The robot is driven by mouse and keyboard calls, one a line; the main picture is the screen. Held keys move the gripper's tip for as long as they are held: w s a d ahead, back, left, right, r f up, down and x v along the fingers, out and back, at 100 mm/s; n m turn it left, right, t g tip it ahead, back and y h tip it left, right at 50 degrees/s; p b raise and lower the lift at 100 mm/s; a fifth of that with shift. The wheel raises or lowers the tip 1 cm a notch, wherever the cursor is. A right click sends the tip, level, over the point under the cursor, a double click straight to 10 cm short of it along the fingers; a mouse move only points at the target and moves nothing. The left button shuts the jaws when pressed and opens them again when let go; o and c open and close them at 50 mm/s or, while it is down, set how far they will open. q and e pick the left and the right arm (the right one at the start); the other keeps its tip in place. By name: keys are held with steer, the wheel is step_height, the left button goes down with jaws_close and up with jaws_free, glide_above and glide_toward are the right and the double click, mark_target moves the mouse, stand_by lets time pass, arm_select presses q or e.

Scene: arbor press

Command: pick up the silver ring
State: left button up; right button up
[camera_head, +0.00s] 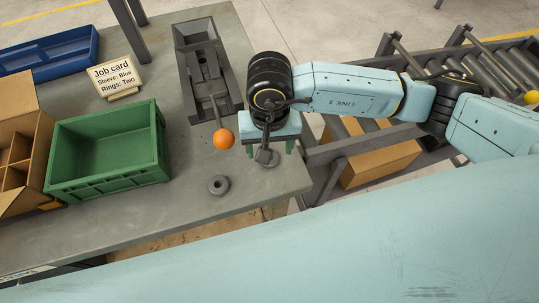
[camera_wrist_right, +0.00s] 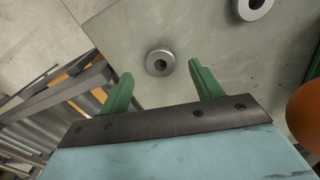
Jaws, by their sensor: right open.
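Two grey metal rings lie flat on the grey table. One ring (camera_head: 219,185) is in the open, right of the green crate, and shows at the top of the right wrist view (camera_wrist_right: 254,8). The other ring (camera_head: 266,157) is partly hidden by my right gripper; in the right wrist view this ring (camera_wrist_right: 160,62) lies ahead of the fingers, roughly in line with the gap. My right gripper (camera_head: 269,149) has its green fingers spread apart with nothing between them; they also show in the wrist view (camera_wrist_right: 162,88). Its height above the table is hard to judge. My left gripper is not in view.
The press (camera_head: 205,70) stands just left of my right gripper, its lever ending in an orange ball (camera_head: 223,139). A green crate (camera_head: 110,150), cardboard box (camera_head: 20,145), blue tray (camera_head: 45,55) and job card (camera_head: 115,76) stand left. A roller conveyor (camera_head: 490,75) is beyond the table's right edge.

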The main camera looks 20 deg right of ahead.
steer(key=shift+f, duration=1.5)
steer(key=c, duration=1.2)
steer(key=shift+o, duration=0.2)
steer(key=shift+w+r, duration=0.1)
